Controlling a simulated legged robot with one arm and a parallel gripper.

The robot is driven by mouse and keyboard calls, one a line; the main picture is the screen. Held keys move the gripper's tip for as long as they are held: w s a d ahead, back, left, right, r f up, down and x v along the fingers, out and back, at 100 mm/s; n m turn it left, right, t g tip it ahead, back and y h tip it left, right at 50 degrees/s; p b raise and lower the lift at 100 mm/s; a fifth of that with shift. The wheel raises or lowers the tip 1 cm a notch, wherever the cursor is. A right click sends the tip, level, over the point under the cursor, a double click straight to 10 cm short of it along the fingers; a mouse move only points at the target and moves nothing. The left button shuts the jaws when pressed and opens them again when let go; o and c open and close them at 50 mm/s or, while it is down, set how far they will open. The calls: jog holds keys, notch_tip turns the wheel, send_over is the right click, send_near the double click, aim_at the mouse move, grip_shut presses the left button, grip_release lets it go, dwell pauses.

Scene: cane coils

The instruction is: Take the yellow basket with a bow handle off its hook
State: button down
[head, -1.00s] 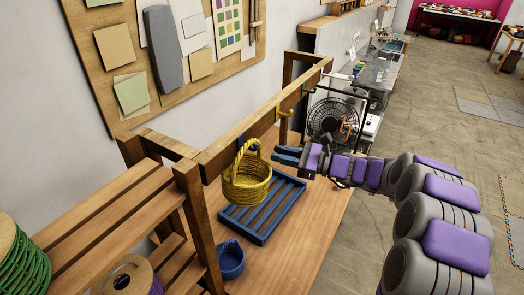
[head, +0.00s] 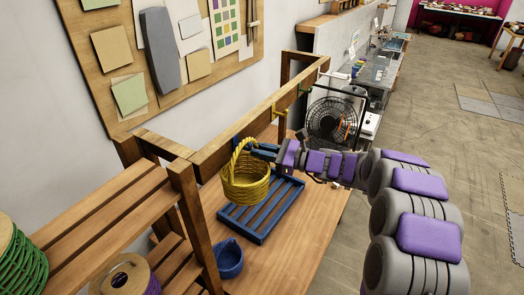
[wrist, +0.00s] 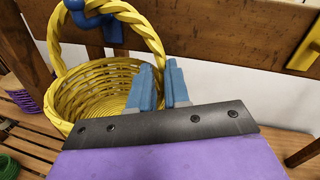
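The yellow woven basket (head: 246,188) hangs by its bow handle (head: 236,157) from a blue hook on the wooden rail. In the wrist view the basket (wrist: 95,90) is upright, and its handle (wrist: 152,32) loops over the blue hook (wrist: 108,22). My gripper (head: 258,151) is at the right side of the handle. In the wrist view its blue fingertips (wrist: 160,64) are slightly apart, at the lower right part of the handle. The fingers partly hide the handle's lower end and the rim there. I cannot tell whether they touch it.
A blue slatted tray (head: 262,232) and a small blue basket (head: 229,259) are on the wooden table below. A yellow hook (head: 281,113) is farther along the rail. A wooden shelf (head: 110,215) with coils is at left, and a fan (head: 333,122) stands behind my arm.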

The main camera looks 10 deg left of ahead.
jog(key=shift+w+a, duration=0.1)
jog(key=shift+a, duration=0.2)
jog(key=shift+r, duration=0.2)
jog(key=shift+d+r+p, duration=0.2)
jog(key=shift+r+p, duration=0.45)
jog(key=shift+p, duration=0.1)
jog(key=shift+a+r+p, duration=0.1)
jog(key=shift+r+p, duration=0.45)
jog(key=shift+r, duration=0.15)
jog(key=s+d, duration=0.3)
jog(key=d, duration=0.5)
jog(key=shift+d, duration=0.35)
dwell(0.3)
